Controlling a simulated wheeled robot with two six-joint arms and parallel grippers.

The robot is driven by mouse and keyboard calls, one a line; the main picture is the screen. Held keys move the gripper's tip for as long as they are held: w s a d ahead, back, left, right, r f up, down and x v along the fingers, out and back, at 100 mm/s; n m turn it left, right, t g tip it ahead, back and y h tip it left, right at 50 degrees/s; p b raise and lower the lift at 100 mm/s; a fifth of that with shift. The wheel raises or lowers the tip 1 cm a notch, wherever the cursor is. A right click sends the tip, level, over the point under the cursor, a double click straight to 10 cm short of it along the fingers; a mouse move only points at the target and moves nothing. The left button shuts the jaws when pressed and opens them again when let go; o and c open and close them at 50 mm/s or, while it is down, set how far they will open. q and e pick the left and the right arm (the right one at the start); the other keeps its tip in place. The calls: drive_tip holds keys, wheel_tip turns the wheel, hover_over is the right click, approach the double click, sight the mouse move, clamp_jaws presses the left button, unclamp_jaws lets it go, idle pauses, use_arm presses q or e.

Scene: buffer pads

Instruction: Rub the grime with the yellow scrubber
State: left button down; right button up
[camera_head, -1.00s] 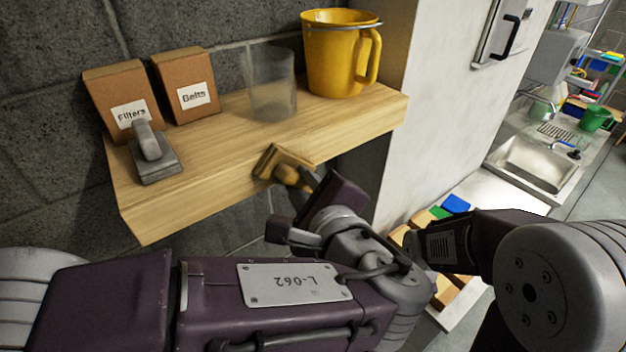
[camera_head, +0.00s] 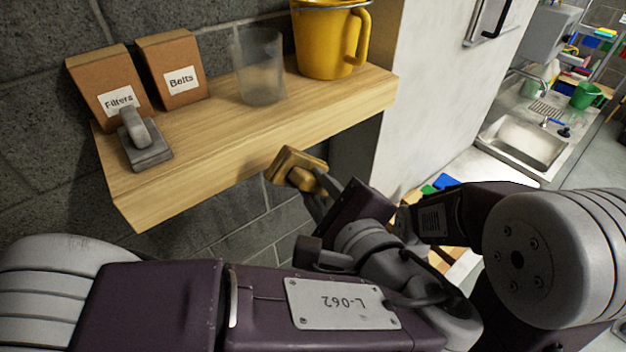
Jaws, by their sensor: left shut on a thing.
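The yellow scrubber (camera_head: 289,160), a dull yellow block with a rounded handle, is tilted at the front edge of the wooden shelf (camera_head: 220,168). It overlaps the shelf's lower front edge in the picture; I cannot tell if it touches. My left gripper (camera_head: 312,187) is shut on the scrubber's handle, and my arm hides part of the jaws. A grey scrubber (camera_head: 145,148) of similar form stands on the shelf's left end. No grime can be made out. My right gripper is not in view.
On the shelf stand a Filters box (camera_head: 108,88), a Belts box (camera_head: 172,75), a clear container (camera_head: 260,70) and a yellow pitcher (camera_head: 328,40). A white wall panel (camera_head: 430,90) is right of the shelf. A sink (camera_head: 537,142) lies farther right.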

use_arm(q)
drive_tip(key=shift+s+d, duration=0.25)
drive_tip(key=shift+s, duration=0.05)
drive_tip(key=shift+s+d+p, duration=0.4)
drive_tip(key=shift+s+d, duration=0.15)
drive_tip(key=shift+s, duration=0.2)
drive_tip(key=shift+s+d, duration=0.25)
drive_tip(key=shift+w+a, duration=0.1)
